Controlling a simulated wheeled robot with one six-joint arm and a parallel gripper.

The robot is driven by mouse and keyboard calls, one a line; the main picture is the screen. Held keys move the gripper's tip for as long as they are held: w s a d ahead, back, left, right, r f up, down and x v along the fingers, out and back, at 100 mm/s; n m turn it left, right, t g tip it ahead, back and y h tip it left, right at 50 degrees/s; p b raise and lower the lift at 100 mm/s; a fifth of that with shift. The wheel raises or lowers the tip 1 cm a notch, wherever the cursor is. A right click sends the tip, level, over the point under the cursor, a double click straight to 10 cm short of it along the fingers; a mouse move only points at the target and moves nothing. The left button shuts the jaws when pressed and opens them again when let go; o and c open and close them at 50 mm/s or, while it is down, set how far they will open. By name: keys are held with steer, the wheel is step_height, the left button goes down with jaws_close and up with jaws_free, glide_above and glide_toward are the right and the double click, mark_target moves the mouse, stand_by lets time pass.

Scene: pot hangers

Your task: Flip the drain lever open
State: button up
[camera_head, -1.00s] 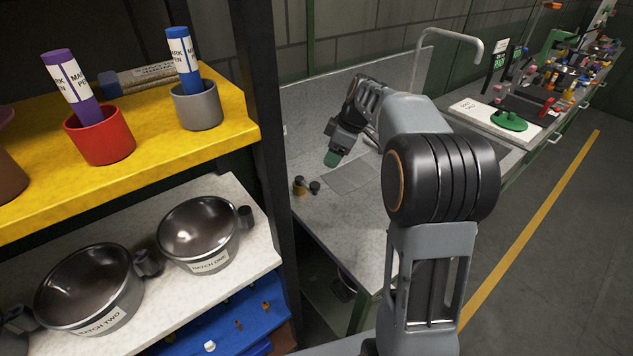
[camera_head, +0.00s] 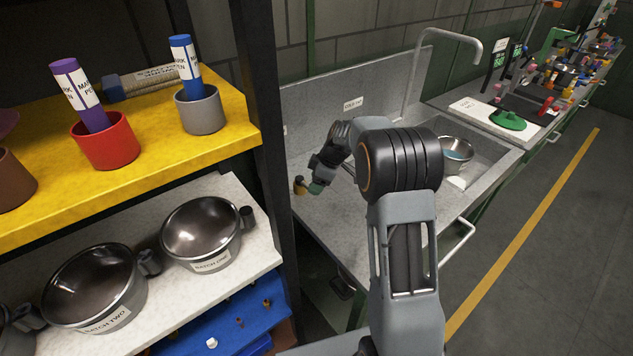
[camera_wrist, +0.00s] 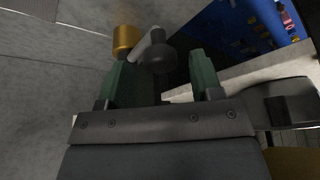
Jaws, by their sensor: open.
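The drain lever shows in the wrist view as a brass hub (camera_wrist: 125,40), a pale bar and a dark rounded knob (camera_wrist: 159,56). In the head view its brass part (camera_head: 299,184) stands at the left end of the grey counter, and the knob is hidden by my gripper (camera_head: 314,188). In the wrist view my gripper (camera_wrist: 163,68) is open, with green fingers. The knob appears in the gap between the fingertips, nearer the left finger. I cannot tell whether a finger touches it. The hub lies beyond the left finger.
A dark shelf post (camera_head: 262,130) stands left of the counter. A metal bowl (camera_head: 456,150) stands in the sink under the tap (camera_head: 440,35). The counter right of my gripper looks partly clear.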

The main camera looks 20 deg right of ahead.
steer(key=shift+a+f, duration=0.15)
steer(key=shift+f, duration=0.25)
steer(key=shift+c, duration=0.3)
steer(key=shift+w, duration=0.1)
jaws_close()
